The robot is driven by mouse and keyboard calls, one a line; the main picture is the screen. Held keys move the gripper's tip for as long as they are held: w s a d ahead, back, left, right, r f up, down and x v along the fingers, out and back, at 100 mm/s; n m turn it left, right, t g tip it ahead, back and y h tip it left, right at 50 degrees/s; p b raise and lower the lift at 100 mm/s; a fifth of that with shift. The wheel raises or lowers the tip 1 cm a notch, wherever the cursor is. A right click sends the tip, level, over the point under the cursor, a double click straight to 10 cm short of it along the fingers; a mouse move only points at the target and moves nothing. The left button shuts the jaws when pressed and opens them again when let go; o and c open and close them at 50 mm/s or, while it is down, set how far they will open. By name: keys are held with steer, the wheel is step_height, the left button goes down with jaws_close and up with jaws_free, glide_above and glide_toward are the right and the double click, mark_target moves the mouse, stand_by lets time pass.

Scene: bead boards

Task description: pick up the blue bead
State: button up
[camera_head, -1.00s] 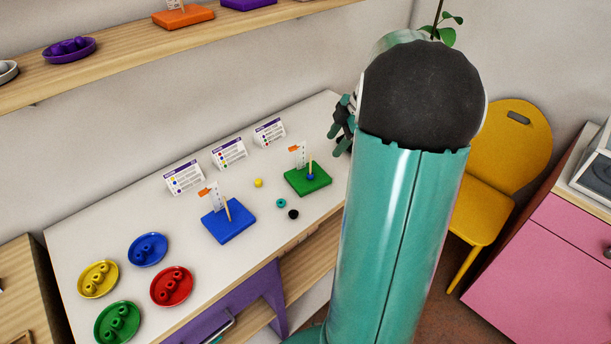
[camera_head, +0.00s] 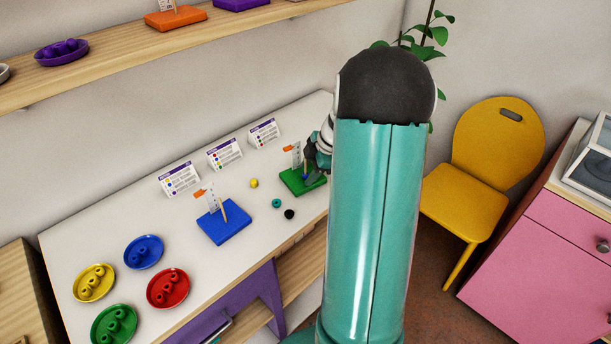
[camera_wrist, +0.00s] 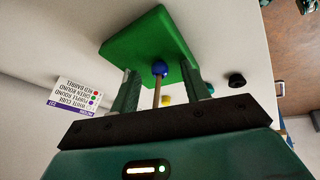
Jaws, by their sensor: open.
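The blue bead (camera_wrist: 159,67) sits low on the wooden peg (camera_wrist: 156,94) of the green board (camera_wrist: 128,42), against the board in the wrist view. In the head view the green board (camera_head: 291,184) is at the right end of the white table, partly hidden by my arm. My gripper (camera_wrist: 158,72) is open. Its two fingers are on either side of the peg and bead, with visible gaps, and it holds nothing. In the head view my gripper (camera_head: 318,160) is just above the green board, largely covered by my arm.
A blue board (camera_head: 225,225) with a peg stands left of the green one. Loose yellow (camera_head: 254,183), teal (camera_head: 276,203) and black (camera_head: 289,214) beads lie between and in front. Several plates of beads are at lower left. Cards (camera_head: 180,180) stand at the back.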

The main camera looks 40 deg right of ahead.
steer(key=shift+a+f, duration=0.15)
steer(key=shift+f, duration=0.1)
steer(key=shift+c, duration=0.6)
steer(key=c, duration=0.7)
steer(key=shift+f, duration=0.1)
steer(key=shift+c, duration=0.3)
jaws_close()
steer(key=shift+s, duration=0.1)
step_height(320, 180, up, 18)
steer(key=shift+r, duration=0.25)
